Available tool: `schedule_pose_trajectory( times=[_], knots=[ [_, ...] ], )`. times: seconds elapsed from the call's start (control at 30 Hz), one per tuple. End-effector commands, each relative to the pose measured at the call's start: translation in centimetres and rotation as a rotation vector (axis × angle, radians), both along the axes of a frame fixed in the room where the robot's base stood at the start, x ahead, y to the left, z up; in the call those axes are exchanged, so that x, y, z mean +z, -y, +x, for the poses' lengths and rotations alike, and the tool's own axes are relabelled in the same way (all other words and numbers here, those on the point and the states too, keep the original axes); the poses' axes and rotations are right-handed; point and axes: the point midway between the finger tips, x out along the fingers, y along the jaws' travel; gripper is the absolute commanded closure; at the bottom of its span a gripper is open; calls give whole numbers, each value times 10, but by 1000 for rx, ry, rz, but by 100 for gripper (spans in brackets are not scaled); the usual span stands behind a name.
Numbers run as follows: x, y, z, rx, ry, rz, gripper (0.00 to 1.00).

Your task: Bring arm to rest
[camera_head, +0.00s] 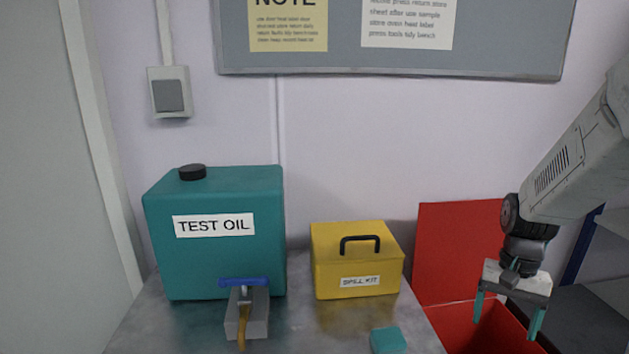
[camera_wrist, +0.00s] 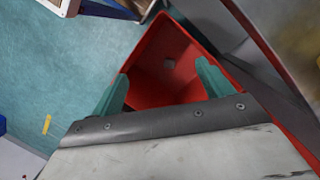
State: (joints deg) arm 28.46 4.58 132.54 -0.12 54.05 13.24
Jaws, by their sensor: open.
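My gripper (camera_head: 507,318) hangs from my arm at the right of the head view, pointing down over an open red bin (camera_head: 463,316). Its two teal fingers are spread apart with nothing between them. In the wrist view my gripper (camera_wrist: 160,88) also shows open, with the red bin (camera_wrist: 150,50) below and beyond the fingers. A small greyish piece (camera_wrist: 169,65) lies inside the bin; I cannot tell what it is.
A teal test oil container (camera_head: 215,265) with a tap, a yellow spill kit box (camera_head: 357,262) and a small teal block (camera_head: 388,340) stand on the grey bench (camera_head: 300,335). A red lid or panel (camera_head: 458,250) stands upright behind the bin. Shelving (camera_head: 610,235) is at far right.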

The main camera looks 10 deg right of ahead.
Motion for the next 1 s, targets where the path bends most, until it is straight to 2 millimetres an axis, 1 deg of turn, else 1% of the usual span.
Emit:
schedule_pose_trajectory(
  times=[0.03,0.2,0.4,0.5,0.6,0.7,0.83,1.0],
  knots=[
    [17,-16,-8,61,11,0,21],
    [63,-68,-42,266,37,9,21],
    [102,-118,-86,484,100,-6,21],
    [115,-137,-106,572,147,-22,21],
    [125,-151,-121,634,203,-40,21],
    [133,-160,-128,677,258,-58,21],
    [141,-169,-131,714,303,-70,21],
    [142,-171,-131,724,307,-69,21]
  ],
)
